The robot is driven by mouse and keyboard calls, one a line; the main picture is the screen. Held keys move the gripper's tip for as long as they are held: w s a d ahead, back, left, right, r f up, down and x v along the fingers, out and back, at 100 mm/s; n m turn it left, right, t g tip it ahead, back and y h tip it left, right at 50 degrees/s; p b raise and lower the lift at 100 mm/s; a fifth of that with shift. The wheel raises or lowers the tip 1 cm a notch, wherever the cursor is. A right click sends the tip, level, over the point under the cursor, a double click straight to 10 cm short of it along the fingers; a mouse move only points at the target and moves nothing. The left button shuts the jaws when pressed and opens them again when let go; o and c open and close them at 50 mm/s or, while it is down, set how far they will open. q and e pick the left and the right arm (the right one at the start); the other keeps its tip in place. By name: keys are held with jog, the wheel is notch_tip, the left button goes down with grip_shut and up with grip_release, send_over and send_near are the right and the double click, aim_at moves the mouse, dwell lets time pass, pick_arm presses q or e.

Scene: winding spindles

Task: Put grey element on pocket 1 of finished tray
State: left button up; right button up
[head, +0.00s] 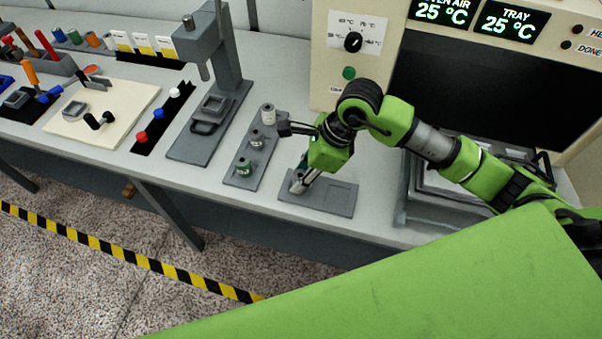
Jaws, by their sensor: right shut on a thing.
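The flat grey tray (322,207) lies on the bench in front of the oven, with a square recess visible at its right end. I take it for the finished tray. My right gripper (298,184) points down over the left end of this tray. It is shut on a small grey piece, which I take for the grey element; fingers mostly hide it. I cannot tell whether the piece touches the tray. The left pocket is largely hidden behind the gripper. My left gripper is not in view.
A spool rack (243,181) with several spools stands just left of the tray. Further left is a grey press (208,128). The oven (345,60) stands behind my right arm, with a grey metal tray stack (402,205) at right. The bench's front edge is close.

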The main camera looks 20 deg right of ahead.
jog(key=shift+f, duration=0.2)
jog(key=o, duration=1.1)
jog(key=shift+r, duration=0.1)
jog(key=shift+r, duration=0.15)
jog(key=b+v, duration=0.2)
jog(key=v, duration=1)
jog(key=shift+d, duration=0.1)
